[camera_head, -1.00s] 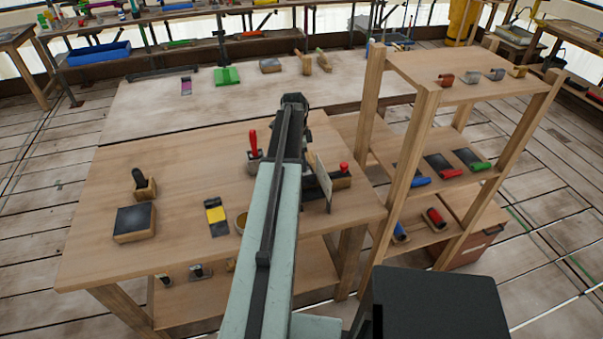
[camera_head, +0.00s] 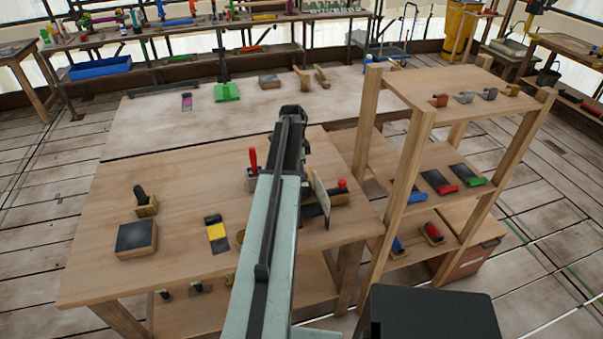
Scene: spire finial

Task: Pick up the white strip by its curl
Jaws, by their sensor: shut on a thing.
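A pale, thin upright piece (camera_head: 321,196), which looks like the white strip, shows just right of my arm over the wooden table. Its curl cannot be made out. The dark end of my arm with my gripper (camera_head: 292,130) is over the table. Its fingertips are hidden behind the arm, so the grip point on the strip is not visible. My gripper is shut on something.
A red-handled tool (camera_head: 253,161) stands left of my arm, and a red knob (camera_head: 342,184) is close on the right. A dark pad block (camera_head: 136,238) and a yellow-banded piece (camera_head: 216,233) lie left. A wooden shelf rack (camera_head: 417,160) stands close right.

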